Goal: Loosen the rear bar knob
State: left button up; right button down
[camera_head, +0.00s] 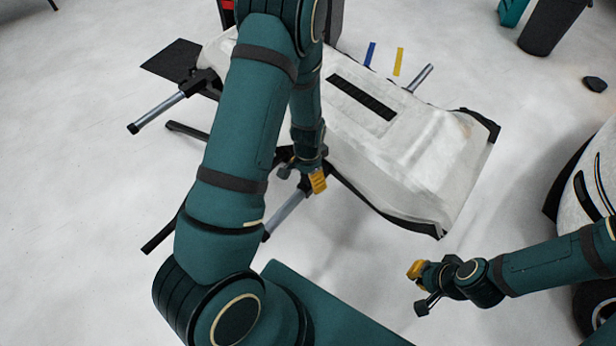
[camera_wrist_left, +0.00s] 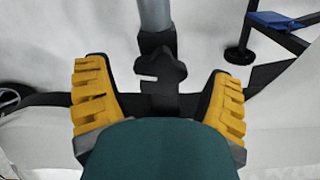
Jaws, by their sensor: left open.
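A black knob (camera_wrist_left: 160,72) shows in the left wrist view at the end of a grey bar (camera_wrist_left: 154,15). My left gripper (camera_wrist_left: 158,78) is open, with one yellow finger on each side of the knob in that picture and a visible gap to both. In the head view my left gripper (camera_head: 302,178) is beside the near edge of the stand, by a grey bar (camera_head: 286,216); the knob itself is hard to make out there. My right gripper (camera_head: 421,289) is open and empty over the floor at the lower right, away from the stand.
A white car panel (camera_head: 430,160) lies on the stand. Further grey bars stick out at the left (camera_head: 160,110) and back (camera_head: 420,77). A dark bin (camera_head: 552,25) stands at the back right. A white vehicle part (camera_head: 590,200) is at the right edge. Floor between is clear.

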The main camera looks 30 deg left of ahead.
pick_arm(q)
jog(key=shift+f, duration=0.2)
jog(key=c, duration=1.2)
